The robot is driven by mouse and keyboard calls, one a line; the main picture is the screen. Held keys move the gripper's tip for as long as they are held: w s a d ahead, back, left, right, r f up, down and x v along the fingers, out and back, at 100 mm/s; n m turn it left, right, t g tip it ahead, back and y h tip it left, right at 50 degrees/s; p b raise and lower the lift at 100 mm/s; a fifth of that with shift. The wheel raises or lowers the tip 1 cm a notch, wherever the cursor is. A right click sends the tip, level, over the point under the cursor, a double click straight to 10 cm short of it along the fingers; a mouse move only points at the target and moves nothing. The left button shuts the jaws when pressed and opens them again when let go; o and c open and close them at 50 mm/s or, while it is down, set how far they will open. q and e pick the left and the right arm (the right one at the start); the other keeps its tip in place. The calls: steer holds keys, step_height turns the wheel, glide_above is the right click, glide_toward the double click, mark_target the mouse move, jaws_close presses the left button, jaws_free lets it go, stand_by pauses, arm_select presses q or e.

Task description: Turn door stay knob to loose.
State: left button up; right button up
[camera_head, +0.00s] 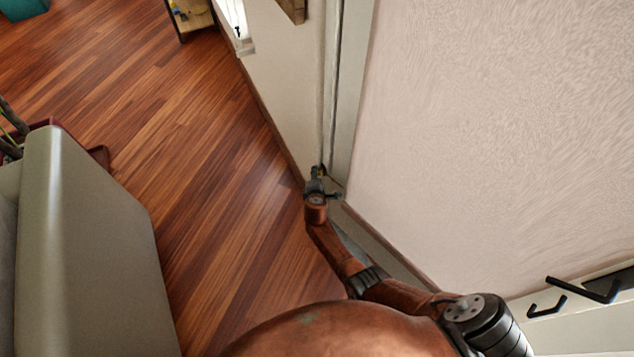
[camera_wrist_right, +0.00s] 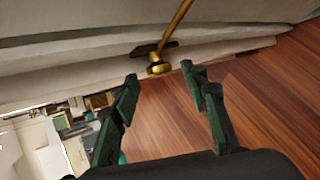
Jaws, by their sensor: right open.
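The door stay knob (camera_wrist_right: 158,68) is a small round brass knob on a dark mounting plate (camera_wrist_right: 144,50) in the right wrist view. A brass rod (camera_wrist_right: 179,20) rises from it at a slant. My right gripper (camera_wrist_right: 160,76) is open, with its two dark green fingers on either side of the knob's line of sight. The knob appears just beyond the fingertips, and I see no contact. In the head view my right gripper (camera_head: 317,177) is low by the wall and hides most of the stay. My left gripper is not in view.
A pale wall and door frame (camera_head: 349,90) run close beside my right arm. A grey-green sofa (camera_head: 90,230) stands at the left. The wooden floor (camera_head: 190,130) between is clear. Black handles (camera_head: 583,289) show at the lower right. Distant shelves (camera_wrist_right: 97,102) show in the wrist view.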

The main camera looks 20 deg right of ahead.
steer(key=v, duration=0.6)
steer(key=shift+s, duration=0.15)
steer(key=shift+s, duration=0.1)
